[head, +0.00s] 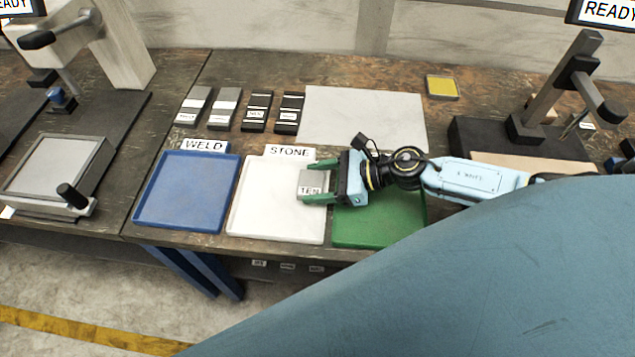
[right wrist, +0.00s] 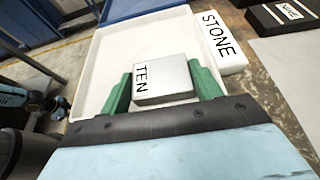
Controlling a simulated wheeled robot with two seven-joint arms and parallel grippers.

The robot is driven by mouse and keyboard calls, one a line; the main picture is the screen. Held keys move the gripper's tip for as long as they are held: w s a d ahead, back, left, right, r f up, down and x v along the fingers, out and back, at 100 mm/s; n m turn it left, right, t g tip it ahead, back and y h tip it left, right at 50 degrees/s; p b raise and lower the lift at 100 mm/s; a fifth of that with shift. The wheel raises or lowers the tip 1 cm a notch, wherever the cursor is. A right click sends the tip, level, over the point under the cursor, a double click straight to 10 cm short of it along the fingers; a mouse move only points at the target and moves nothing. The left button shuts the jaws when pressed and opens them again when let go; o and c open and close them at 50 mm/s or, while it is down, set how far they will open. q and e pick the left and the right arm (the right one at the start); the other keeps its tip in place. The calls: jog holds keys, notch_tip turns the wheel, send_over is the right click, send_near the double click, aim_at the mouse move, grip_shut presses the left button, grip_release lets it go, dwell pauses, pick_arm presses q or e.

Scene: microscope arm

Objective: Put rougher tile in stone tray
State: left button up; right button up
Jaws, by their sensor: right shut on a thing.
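A grey tile labelled TEN (head: 313,184) is between the green fingers of my right gripper (head: 318,182). The gripper is shut on it, over the right part of the white stone tray (head: 262,213). In the right wrist view the tile (right wrist: 172,78) lies between the two fingers, with the tray (right wrist: 88,80) around and beyond it. I cannot tell whether the tile touches the tray floor. The tray's label reads STONE (head: 289,152). My left gripper is not in view.
A blue tray labelled WELD (head: 185,190) stands left of the stone tray, and a green tray (head: 380,228) stands right, partly under my right arm. Several labelled blocks (head: 257,110) line up behind the trays. A pale sheet (head: 365,115) lies behind the arm. A microscope-like stand (head: 560,85) is at right.

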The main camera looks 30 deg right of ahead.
dwell(0.3)
jog(key=o, duration=1.1)
jog(key=shift+f, duration=0.25)
jog(key=o, duration=0.5)
jog(key=shift+r, duration=0.1)
jog(key=shift+r, duration=0.1)
jog(key=shift+s+d+r, duration=0.1)
jog(key=shift+s+d, duration=0.05)
jog(key=shift+d, duration=0.05)
jog(key=v, duration=1.1)
jog(key=shift+s+d+r+b, duration=0.1)
jog(key=shift+s+d+b, duration=0.05)
jog(key=shift+b, duration=0.2)
